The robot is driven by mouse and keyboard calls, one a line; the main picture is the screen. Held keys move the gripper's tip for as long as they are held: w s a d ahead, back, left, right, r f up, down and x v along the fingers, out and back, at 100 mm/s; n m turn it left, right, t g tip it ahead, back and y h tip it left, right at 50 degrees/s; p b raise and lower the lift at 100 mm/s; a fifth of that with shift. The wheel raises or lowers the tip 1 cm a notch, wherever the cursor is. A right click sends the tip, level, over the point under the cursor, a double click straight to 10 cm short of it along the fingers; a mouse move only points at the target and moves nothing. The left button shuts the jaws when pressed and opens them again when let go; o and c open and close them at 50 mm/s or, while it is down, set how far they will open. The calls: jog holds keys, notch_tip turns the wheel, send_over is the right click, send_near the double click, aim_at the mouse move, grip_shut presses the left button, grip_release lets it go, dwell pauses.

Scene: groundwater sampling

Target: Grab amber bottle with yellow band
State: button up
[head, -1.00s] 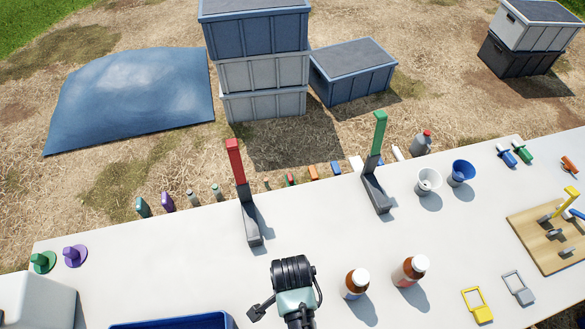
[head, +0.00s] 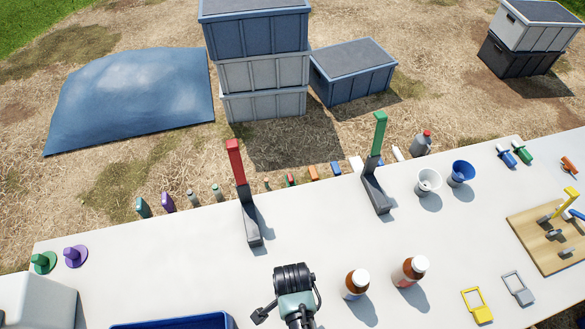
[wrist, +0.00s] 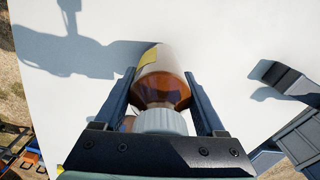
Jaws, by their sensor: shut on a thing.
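In the wrist view, my gripper (wrist: 160,80) is shut on an amber bottle (wrist: 162,90), one finger on each side of it. The bottle has a ribbed white cap (wrist: 160,122), which points toward my wrist, and a pale label with a yellow band (wrist: 149,56) partly in view. I cannot tell whether its base touches the table. In the head view the gripper and this bottle are not visible; only part of my arm shows at the bottom centre.
Two other amber bottles with white caps, one left (head: 355,284) and one right (head: 411,270), stand right of my arm. A red-topped stand (head: 243,190) and a green-topped stand (head: 375,165) rise behind. A blue bin (head: 175,322) is at lower left. Mid-table is clear.

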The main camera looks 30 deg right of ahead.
grip_shut()
jog(key=shift+r, duration=0.2)
